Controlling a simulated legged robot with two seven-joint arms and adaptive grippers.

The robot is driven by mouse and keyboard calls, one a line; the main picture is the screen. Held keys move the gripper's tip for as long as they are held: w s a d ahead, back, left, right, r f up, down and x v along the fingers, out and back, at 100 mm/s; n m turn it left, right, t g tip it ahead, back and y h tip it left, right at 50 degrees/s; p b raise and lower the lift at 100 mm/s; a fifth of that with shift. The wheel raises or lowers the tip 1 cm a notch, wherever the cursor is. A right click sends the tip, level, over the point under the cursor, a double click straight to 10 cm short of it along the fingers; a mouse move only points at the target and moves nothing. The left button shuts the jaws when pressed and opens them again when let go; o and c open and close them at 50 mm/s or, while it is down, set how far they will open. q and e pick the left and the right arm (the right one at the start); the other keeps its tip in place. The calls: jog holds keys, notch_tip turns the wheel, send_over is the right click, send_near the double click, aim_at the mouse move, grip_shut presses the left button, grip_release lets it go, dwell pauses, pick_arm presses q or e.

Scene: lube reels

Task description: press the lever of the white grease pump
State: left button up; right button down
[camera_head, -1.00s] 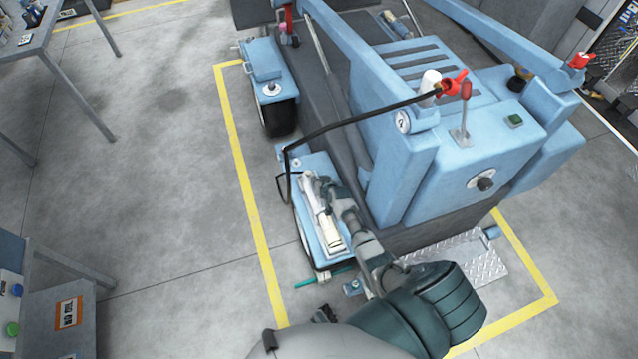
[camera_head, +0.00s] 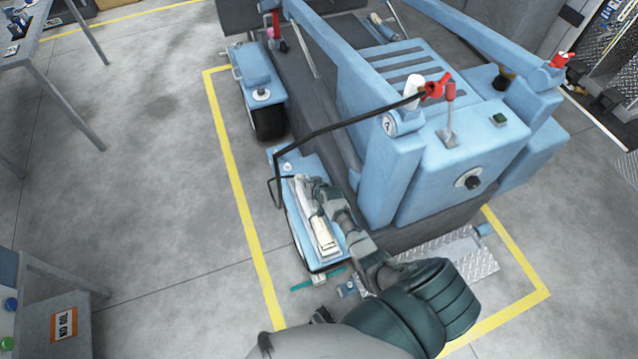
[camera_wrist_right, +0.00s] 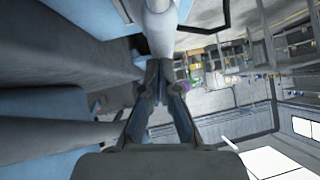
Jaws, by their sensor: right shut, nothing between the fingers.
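The white grease pump (camera_head: 325,242) lies along the blue base (camera_head: 286,160) at the near left corner of the blue machine. My right gripper (camera_head: 313,190) is over the pump's upper part, and my arm covers some of it. The gripper is shut, with nothing between its fingers. In the right wrist view the closed fingertips (camera_wrist_right: 160,72) are right at a white cylinder (camera_wrist_right: 160,28). I cannot tell whether they touch it. The lever cannot be told apart from the pump body. My left gripper is not in view.
The blue machine (camera_head: 470,150) stands close to the right of my right arm. A black hose (camera_head: 335,128) arches from it to the pump. A teal rod (camera_head: 318,280) lies near the base.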

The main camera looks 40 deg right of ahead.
jog(key=r, duration=0.1)
jog(key=p, duration=0.1)
jog(key=r, duration=0.1)
jog(key=shift+d+r, duration=0.25)
jog(key=shift+r, duration=0.1)
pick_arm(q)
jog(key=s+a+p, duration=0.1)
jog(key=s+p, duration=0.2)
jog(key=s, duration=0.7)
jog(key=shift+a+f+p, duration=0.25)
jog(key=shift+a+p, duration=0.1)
pick_arm(e)
jog(key=v, duration=0.9)
jog(key=shift+s+r, duration=0.2)
jog(key=shift+r, duration=0.2)
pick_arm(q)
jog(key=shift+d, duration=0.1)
pick_arm(e)
jog(key=shift+d, duration=0.1)
jog(key=shift+f, duration=0.1)
